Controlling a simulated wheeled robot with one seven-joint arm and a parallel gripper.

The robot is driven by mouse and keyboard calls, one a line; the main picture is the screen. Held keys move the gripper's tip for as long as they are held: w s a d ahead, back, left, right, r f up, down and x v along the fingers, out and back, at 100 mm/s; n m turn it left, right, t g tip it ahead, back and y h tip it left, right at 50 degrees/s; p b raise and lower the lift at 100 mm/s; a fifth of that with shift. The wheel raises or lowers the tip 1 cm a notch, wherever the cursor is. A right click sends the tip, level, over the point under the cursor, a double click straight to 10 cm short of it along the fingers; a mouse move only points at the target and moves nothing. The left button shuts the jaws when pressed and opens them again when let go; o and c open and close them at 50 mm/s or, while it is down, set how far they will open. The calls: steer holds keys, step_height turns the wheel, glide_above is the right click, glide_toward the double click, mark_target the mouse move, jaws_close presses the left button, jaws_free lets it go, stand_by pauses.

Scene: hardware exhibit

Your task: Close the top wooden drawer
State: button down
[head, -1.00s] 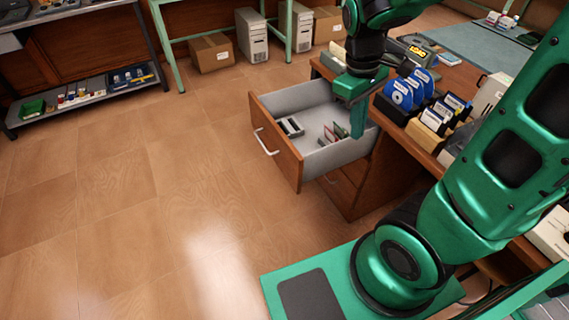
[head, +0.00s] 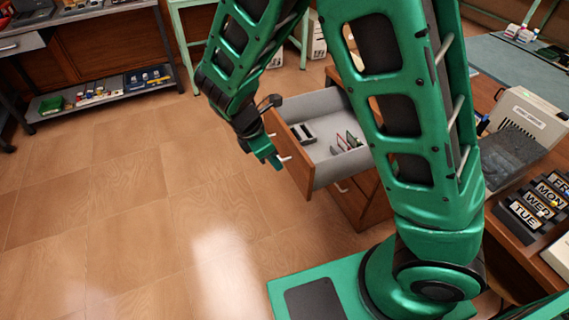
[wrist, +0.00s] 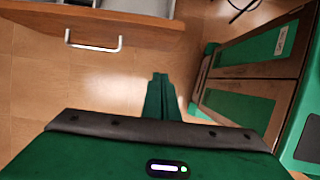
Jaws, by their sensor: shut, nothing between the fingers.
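The top wooden drawer (head: 297,170) is pulled out from the wooden desk. Its grey inside (head: 322,104) holds small dark items and some upright cards. In the head view my gripper (head: 276,164) is in front of the drawer's face, close to the handle and partly covering it. I cannot tell from this view whether they touch. In the wrist view the drawer front (wrist: 150,32) and its pale handle (wrist: 94,46) lie at the top. My gripper (wrist: 159,78) is shut and empty there, below and right of the handle, with a gap between.
My arm hides much of the desk. A beige device (head: 525,118) and day-labelled blocks (head: 540,203) stand on the desktop at right. A metal shelf (head: 105,97) stands far left. The tiled floor (head: 130,210) left of the drawer is clear.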

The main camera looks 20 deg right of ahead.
glide_toward(298, 171)
steer(key=s+a+f, duration=0.2)
steer(key=s+f, duration=0.2)
steer(key=s, duration=0.1)
steer(key=shift+w+d+r, duration=0.1)
steer(key=shift+w+d, duration=0.15)
steer(key=shift+d, duration=0.75)
steer(key=shift+w+d+r, duration=0.1)
steer(key=shift+w+d, duration=0.15)
steer(key=shift+d, duration=0.7)
